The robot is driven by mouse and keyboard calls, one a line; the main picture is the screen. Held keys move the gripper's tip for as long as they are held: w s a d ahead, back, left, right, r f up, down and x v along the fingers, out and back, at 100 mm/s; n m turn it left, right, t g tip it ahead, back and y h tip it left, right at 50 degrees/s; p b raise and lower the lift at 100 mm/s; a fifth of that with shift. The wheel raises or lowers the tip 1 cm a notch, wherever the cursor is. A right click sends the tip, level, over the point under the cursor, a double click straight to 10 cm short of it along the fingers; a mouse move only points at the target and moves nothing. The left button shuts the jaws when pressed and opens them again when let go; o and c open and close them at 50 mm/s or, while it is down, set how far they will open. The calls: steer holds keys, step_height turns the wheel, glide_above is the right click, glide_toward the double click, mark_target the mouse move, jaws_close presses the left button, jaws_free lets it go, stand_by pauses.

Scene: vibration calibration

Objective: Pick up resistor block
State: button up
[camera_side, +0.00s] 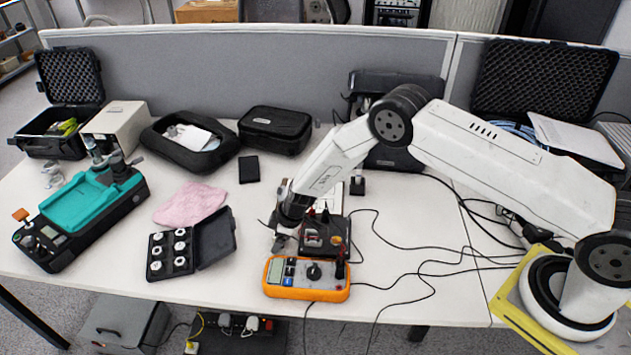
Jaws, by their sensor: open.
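My gripper (283,240) points down near the middle of the table, behind the orange multimeter. It is open, and its fingers are small and dark in this view. A dark block (338,228) with red and pale parts on its top and cables at it stands just right of my gripper. It looks like the resistor block, though its details are too small to be sure. I see nothing held in the gripper. I cannot tell whether a finger touches the block, and my gripper and wrist may hide part of its left side.
The orange multimeter (306,278) lies just in front, near the table edge. Black cables (420,262) spread to the right. To the left are an open case of white parts (172,252), a pink cloth (190,204) and a teal-topped device (88,212). A grey partition (200,65) stands behind.

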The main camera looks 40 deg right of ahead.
stand_by(0.4)
jaws_close()
steer(key=shift+r, duration=0.1)
steer(key=shift+r, duration=1.05)
steer(key=s+d+r, duration=0.3)
steer(key=s+r, duration=0.7)
steer(key=s, duration=0.3)
steer(key=shift+s+r, duration=0.35)
steer(key=shift+r, duration=0.05)
